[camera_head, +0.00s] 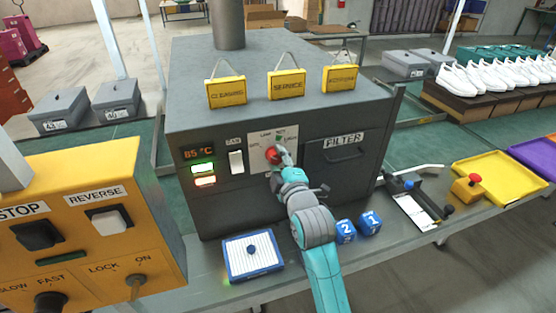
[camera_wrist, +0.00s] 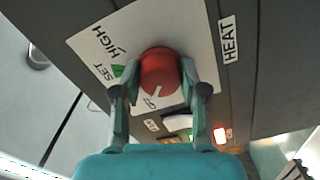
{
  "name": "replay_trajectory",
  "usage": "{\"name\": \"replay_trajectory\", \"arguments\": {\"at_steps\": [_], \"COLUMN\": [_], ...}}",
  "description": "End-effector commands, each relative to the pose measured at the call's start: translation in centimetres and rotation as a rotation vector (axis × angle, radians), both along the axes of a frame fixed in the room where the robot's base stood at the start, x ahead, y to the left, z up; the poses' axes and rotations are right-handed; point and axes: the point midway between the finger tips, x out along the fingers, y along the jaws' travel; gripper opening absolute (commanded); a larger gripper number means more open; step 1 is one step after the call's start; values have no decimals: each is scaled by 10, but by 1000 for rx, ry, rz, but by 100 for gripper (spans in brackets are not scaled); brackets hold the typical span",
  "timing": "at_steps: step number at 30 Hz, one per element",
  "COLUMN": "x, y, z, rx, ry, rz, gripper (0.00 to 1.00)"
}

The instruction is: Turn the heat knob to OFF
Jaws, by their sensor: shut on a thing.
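The red heat knob (camera_head: 271,154) sits on a white dial plate (camera_head: 262,138) on the front of the grey oven. In the wrist view the knob (camera_wrist: 158,70) is between the two fingers of my gripper (camera_wrist: 159,74), which is shut on it. The knob's white pointer line (camera_wrist: 158,91) points down in that view, toward partly hidden lettering that seems to read OFF. HIGH and SET with a green mark show to the left. In the head view my gripper (camera_head: 278,156) covers part of the knob and dial.
A fan switch (camera_head: 236,162), lit lamps and an 85 °C display (camera_head: 197,153) are left of the dial. The filter drawer (camera_head: 343,153) is right. A blue-framed pad (camera_head: 252,257) and blue numbered cubes (camera_head: 358,227) lie below. A yellow control box (camera_head: 85,220) stands left.

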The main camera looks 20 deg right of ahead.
Motion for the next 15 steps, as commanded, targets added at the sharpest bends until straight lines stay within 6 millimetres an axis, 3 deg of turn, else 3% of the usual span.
{"name": "replay_trajectory", "arguments": {"at_steps": [15], "x": [0], "y": [0], "z": [1], "rx": [-198], "ry": [-1], "rz": [1], "gripper": [8]}}
